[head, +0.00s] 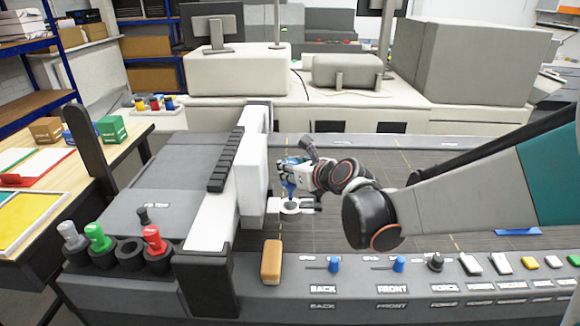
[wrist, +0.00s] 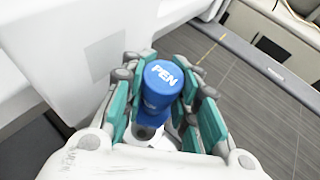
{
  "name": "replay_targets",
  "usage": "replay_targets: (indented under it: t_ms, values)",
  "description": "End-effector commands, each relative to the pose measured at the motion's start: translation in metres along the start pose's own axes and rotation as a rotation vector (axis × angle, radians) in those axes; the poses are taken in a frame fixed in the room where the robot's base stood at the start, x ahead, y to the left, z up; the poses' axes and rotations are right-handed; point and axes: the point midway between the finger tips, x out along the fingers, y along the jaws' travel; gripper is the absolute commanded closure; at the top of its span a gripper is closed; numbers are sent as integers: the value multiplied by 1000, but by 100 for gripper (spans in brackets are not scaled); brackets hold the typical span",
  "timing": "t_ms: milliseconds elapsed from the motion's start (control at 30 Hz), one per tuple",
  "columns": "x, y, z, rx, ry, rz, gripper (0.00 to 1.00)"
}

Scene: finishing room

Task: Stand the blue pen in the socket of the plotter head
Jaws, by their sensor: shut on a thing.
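The blue pen (head: 290,188) is upright between the fingers of my gripper (head: 287,178). In the wrist view the blue pen (wrist: 163,84) shows its round cap marked "PEN", with the teal fingers of my gripper (wrist: 160,100) closed on both sides. The plotter head's socket (head: 291,207) is a white ring on a small bracket at the carriage's side. The pen's lower end is directly over or at the ring; I cannot tell whether it has entered. In the wrist view the fingers and pen hide most of the socket.
The white plotter carriage (head: 254,165) stands close to the left of my gripper. A rack (head: 130,254) at front left holds grey, green and red pens and has an empty hole. An orange-brown block (head: 272,262) lies on the front panel among knobs. The grey plotter bed (head: 440,190) is mostly clear.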

Motion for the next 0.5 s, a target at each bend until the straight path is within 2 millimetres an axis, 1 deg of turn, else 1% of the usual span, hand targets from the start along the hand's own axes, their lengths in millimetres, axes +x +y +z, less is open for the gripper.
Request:
replay_targets:
  t_ms: [500]
  values:
    - [7, 0, -18, 0, 0, 0, 99]
